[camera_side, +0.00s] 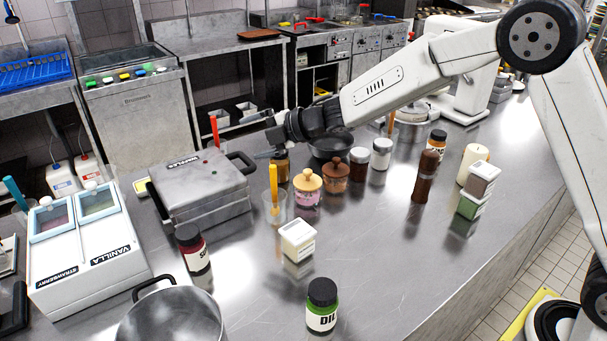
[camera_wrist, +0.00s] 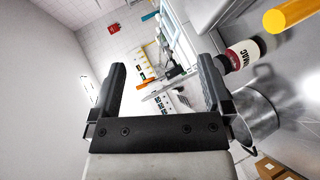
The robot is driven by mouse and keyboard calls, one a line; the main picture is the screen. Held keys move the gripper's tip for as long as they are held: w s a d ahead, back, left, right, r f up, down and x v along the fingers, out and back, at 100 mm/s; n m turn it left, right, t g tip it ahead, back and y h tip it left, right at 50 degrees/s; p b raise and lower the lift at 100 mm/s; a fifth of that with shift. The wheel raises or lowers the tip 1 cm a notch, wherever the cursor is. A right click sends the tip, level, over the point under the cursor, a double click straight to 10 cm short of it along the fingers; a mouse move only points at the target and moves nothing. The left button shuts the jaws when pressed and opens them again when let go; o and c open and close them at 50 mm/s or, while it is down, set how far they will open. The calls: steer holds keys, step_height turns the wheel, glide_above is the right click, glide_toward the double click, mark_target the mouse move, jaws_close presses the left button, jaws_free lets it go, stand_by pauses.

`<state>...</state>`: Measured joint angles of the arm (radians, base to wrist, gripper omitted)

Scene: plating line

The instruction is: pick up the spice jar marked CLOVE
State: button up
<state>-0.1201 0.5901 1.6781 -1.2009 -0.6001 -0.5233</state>
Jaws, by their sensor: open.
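No label reading CLOVE can be made out in either view. In the side view, a dark-lidded jar with an orange-and-white label (camera_side: 437,141) stands toward the back right, its text too small to read. A brown jar (camera_side: 282,168) is just below my gripper (camera_side: 272,143), partly hidden, its label unreadable. A dark-lidded jar with a green label beginning "DIL" (camera_side: 322,306) stands at the front. A red-labelled jar (camera_side: 194,249) stands left of centre; in the wrist view its label (camera_wrist: 243,54) shows "MAC". My gripper (camera_wrist: 162,88) is open and empty, above the counter.
A waffle iron (camera_side: 203,187) sits left of my gripper. A pot (camera_side: 172,318), a cup with a yellow handle (camera_side: 275,207), pink and brown wooden-lidded jars (camera_side: 307,190), and a tall brown mill (camera_side: 425,177) stand around. The counter's right front is clear.

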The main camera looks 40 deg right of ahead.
steer(key=w+d+n+t+h, duration=0.2)
steer(key=w+d+n+h, duration=0.15)
steer(key=d+n, duration=1.45)
steer(key=y, duration=0.1)
glide_toward(280, 165)
step_height(280, 165, up, 3)
steer(key=d, duration=0.3)
steer(key=shift+w+a+f+m, duration=0.2)
steer(key=shift+w+a+m, duration=0.1)
steer(key=shift+w, duration=0.15)
steer(key=x, duration=0.6)
steer(key=shift+w+a+f, duration=0.15)
steer(key=shift+w+a, duration=0.1)
steer(key=shift+w, duration=0.05)
steer(key=shift+w+f+g, duration=0.1)
steer(key=shift+w+g, duration=0.05)
steer(key=shift+g, duration=0.15)
steer(key=shift+x, duration=2.45)
